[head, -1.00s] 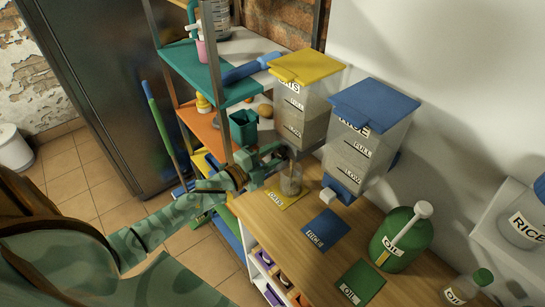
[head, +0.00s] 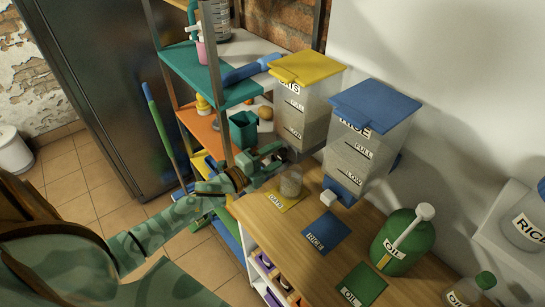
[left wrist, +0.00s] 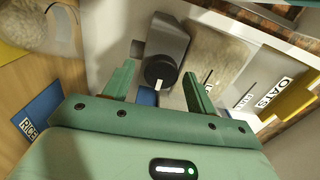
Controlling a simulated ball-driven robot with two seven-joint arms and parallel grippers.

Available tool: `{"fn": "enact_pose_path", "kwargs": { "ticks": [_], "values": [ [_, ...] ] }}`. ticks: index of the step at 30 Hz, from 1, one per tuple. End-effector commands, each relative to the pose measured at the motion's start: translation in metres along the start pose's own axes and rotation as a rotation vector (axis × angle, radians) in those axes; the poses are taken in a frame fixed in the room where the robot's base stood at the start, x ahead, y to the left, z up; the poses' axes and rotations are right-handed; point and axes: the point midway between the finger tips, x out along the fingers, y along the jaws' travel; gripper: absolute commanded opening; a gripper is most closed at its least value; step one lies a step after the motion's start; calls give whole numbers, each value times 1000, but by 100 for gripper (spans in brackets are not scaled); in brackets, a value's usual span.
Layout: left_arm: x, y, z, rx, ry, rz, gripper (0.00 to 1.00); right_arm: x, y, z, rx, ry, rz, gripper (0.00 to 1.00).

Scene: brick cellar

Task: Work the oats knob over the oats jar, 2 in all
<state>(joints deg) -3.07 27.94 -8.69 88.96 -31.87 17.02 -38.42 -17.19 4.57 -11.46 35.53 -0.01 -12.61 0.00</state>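The oats dispenser (head: 304,104) has a yellow lid and a clear, part-filled body. It stands against the wall, left of the rice dispenser. Its dark grey round knob (left wrist: 160,70), with a pale mark on its face, shows in the left wrist view. My left gripper (head: 284,157) is at the dispenser's lower front, just above the oats jar. Its fingers (left wrist: 158,82) are apart, one on each side of the knob, with gaps visible. The clear oats jar (head: 291,182) stands on the yellow oats card (head: 284,202). Its fill level is hard to tell. My right gripper is out of view.
The rice dispenser (head: 362,150) with a blue lid stands close on the right. A blue rice card (head: 326,233), a green oil card (head: 362,285) and a green oil container (head: 405,245) are on the wooden counter. A shelf post (head: 216,80) rises left of the gripper.

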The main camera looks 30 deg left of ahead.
Motion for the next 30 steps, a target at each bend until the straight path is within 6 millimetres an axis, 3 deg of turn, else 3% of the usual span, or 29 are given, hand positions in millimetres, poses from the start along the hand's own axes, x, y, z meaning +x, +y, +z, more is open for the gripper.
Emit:
{"fn": "enact_pose_path", "kwargs": {
  "ticks": [8,13,24,30],
  "values": [
    [0,-1,0,0,0,-1,60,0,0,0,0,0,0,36],
    [-15,1,0,-1,-1,1,60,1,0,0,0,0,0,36],
    [-111,3,0,-2,-1,4,60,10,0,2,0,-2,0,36],
    [-149,2,0,-1,-1,1,60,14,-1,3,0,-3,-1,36]
  ]
}}
